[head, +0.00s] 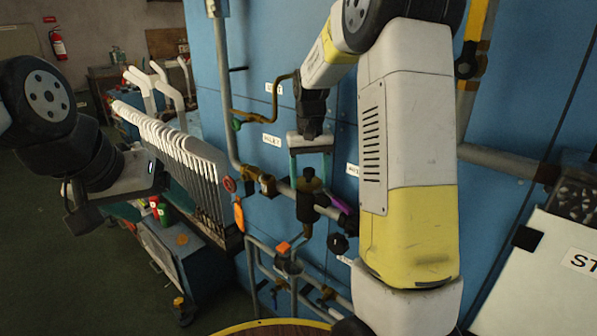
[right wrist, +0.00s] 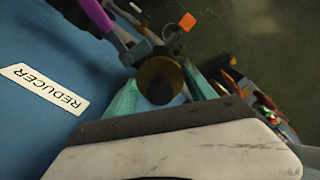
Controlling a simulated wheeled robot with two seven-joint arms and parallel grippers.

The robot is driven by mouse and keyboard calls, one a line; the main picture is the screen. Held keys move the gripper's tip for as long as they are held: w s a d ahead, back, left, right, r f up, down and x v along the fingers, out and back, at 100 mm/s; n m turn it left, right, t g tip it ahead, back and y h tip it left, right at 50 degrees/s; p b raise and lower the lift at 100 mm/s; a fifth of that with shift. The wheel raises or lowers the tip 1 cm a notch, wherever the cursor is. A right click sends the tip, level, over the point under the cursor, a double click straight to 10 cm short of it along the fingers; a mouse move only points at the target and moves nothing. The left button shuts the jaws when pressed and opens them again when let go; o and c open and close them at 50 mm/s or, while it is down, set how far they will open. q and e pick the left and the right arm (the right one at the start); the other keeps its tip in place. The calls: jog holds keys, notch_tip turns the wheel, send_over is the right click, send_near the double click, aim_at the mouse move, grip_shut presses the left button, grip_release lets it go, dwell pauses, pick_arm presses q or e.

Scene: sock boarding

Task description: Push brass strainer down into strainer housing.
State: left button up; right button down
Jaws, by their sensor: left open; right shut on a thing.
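The brass strainer (head: 309,180) is held between the teal fingers of my right gripper (head: 311,170), directly over the pipework on the blue wall. In the right wrist view the strainer (right wrist: 158,72) shows as a round brass tube with a dark opening between the two teal fingers (right wrist: 160,95). The strainer housing (head: 306,207) is the dark upright body in the pipe line just below it. The strainer's lower end is hidden, so I cannot tell how deep it sits. My left gripper (head: 80,212) is at the far left, away from the pipework, and open; its fingers are hard to make out.
A purple-handled valve (head: 345,207) and an orange handle (head: 239,214) flank the housing. A rack of white sock boards (head: 185,145) stands to the left. A REDUCER label (right wrist: 45,88) is on the wall. A round table edge (head: 270,323) is at the bottom.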

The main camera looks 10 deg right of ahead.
jog(key=shift+f, duration=0.45)
jog(key=shift+c, duration=1.2)
grip_release()
jog(key=shift+r, duration=3.95)
jog(key=shift+s+r, duration=0.2)
jog(key=shift+s, duration=0.1)
jog(key=s+a+r+t+y, duration=0.1)
jog(key=s+r+t, duration=0.1)
jog(key=s, duration=0.9)
jog(key=s+a+r+t+y, duration=0.1)
jog(key=s+t, duration=0.3)
jog(key=s, duration=0.8)
jog(key=shift+s+r+n, duration=0.25)
jog(key=shift+r+n, duration=0.05)
jog(key=shift+r, duration=0.15)
